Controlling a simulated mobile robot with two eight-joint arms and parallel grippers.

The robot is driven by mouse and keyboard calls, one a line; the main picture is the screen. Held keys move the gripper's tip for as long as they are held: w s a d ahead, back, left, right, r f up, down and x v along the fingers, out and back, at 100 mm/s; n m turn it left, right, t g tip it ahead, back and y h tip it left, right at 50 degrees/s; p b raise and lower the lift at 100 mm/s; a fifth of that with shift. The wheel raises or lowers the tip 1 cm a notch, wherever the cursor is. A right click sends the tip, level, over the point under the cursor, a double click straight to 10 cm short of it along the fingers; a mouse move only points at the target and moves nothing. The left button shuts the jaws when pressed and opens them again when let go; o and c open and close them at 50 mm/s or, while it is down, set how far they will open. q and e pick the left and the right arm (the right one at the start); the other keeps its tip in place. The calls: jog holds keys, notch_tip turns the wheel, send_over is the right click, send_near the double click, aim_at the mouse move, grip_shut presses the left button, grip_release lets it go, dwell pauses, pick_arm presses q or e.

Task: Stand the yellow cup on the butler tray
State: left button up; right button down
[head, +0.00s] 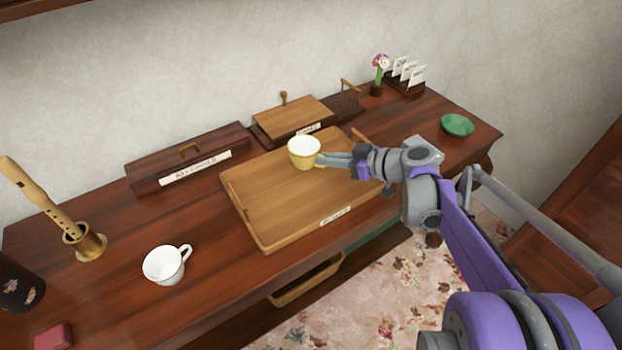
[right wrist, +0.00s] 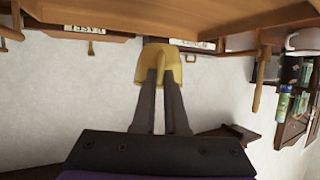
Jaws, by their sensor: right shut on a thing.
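The yellow cup (head: 304,153) is upright with a white inside, over the back part of the wooden butler tray (head: 280,207) in the head view. My right gripper (head: 322,160) reaches in from the right and is shut on the cup's handle side. In the upside-down right wrist view, its two fingers (right wrist: 160,78) close on the handle of the yellow cup (right wrist: 145,65), with the tray (right wrist: 200,15) close to the cup's base. I cannot tell whether the base touches the tray. My left gripper is not in view.
A white cup (head: 165,265) stands left of the tray. A recorder (head: 45,198) stands in a brass holder at far left. A long wooden box (head: 188,160) and another wooden box (head: 293,118) line the back. A green bowl (head: 458,125) is at right. The tray's front half is bare.

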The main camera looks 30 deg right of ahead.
notch_tip(320, 180, down, 3)
jog(key=shift+s+d+f+b, duration=0.1)
jog(key=shift+f+b, duration=0.05)
jog(key=shift+b, duration=0.25)
notch_tip(320, 180, down, 4)
jog(key=shift+f+b, duration=0.2)
jog(key=shift+b, duration=0.45)
jog(key=c, duration=0.9)
grip_release()
jog(key=shift+c, duration=0.2)
jog(key=p+v, duration=0.2)
jog(key=v, duration=1)
jog(key=shift+p, duration=0.3)
